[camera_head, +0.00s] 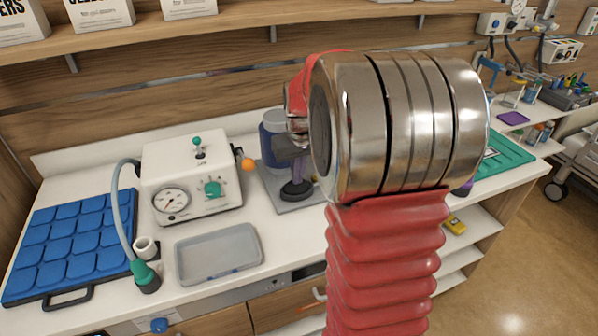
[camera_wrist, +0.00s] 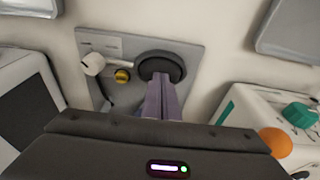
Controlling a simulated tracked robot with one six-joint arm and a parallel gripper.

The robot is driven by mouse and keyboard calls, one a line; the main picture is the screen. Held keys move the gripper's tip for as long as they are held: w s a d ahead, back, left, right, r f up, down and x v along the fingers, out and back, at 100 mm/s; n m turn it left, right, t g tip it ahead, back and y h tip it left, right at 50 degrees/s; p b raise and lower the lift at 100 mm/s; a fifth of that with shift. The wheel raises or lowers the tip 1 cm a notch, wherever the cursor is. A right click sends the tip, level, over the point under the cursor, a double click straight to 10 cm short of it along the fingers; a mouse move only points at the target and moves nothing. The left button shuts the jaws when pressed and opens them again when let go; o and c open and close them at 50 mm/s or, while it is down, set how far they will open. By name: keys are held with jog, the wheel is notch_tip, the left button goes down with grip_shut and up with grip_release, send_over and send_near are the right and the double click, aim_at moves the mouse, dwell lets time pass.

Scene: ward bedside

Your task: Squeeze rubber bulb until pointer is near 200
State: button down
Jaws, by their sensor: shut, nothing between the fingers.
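A dark, round, bulb-like piece (camera_head: 291,192) sits on a grey plate (camera_head: 268,186). It looks like the rubber bulb, and it also shows in the wrist view (camera_wrist: 172,64). My gripper (camera_head: 297,176) is shut and empty, its purplish fingers (camera_wrist: 163,80) pointing down at this piece and partly covering it. Whether they touch it, I cannot tell. A white knob-like part (camera_wrist: 92,64) and a yellow knob (camera_wrist: 122,76) are on the plate beside it. A dial with a pointer (camera_head: 171,201) is on the white box; its numbers are too small to read.
A white box (camera_head: 200,160) with a teal knob and an orange ball stands left of the plate. A hose runs to a teal-and-dark end piece (camera_head: 147,276). A blue-grey cylinder (camera_head: 272,137) stands behind my gripper.

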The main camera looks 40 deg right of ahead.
jog(key=shift+f, duration=0.85)
jog(key=shift+s, duration=0.1)
notch_tip(320, 180, up, 14)
jog(key=s+a, duration=0.1)
jog(key=s, duration=0.1)
jog(key=shift+s, duration=0.15)
